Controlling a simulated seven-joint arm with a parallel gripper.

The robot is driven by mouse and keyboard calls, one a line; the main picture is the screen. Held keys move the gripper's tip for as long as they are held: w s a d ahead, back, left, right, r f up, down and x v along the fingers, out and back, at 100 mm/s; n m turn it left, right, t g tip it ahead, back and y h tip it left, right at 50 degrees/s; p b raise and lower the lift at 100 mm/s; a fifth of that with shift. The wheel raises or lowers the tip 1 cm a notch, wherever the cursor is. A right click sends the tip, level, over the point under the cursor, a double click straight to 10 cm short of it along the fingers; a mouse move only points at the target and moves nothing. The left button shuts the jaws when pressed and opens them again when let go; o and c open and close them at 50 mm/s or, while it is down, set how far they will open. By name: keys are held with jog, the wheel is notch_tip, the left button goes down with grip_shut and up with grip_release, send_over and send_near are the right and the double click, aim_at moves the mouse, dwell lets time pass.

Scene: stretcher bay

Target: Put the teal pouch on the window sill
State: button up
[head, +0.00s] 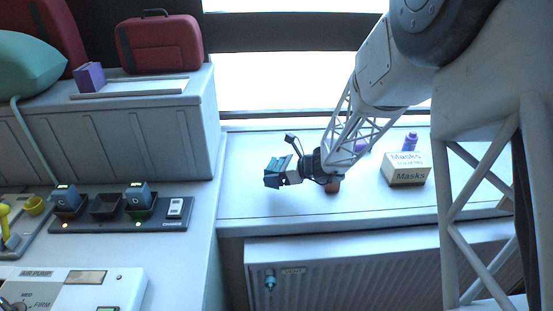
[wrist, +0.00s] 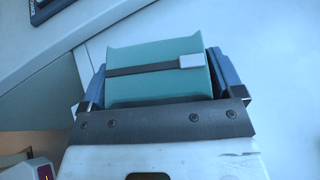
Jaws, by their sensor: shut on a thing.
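My gripper (head: 277,178) is shut on the teal pouch, which shows between its fingers in the wrist view (wrist: 160,62). The pouch has a dark strap with a pale buckle across it. In the head view the pouch (head: 283,163) is small and partly hidden by the gripper. The gripper holds it over the left part of the white window sill (head: 245,192). I cannot tell whether the pouch touches the sill.
A radiator (head: 340,275) is below. A charger strip (head: 120,213) lies on the left counter. The sill's left end is clear.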

jog(key=w+a, duration=0.1)
jog(key=w, duration=0.4)
jog(key=w+a+f, duration=0.1)
jog(key=w, duration=0.8)
jog(key=shift+w+a+f, duration=0.2)
jog(key=shift+w+a, duration=0.15)
jog(key=shift+a, duration=0.05)
jog(key=shift+f, duration=1.75)
jog(key=shift+f, duration=0.15)
jog(key=o, duration=0.9)
jog(key=shift+c, duration=0.2)
jog(key=shift+r, duration=0.2)
jog(key=v, duration=1.2)
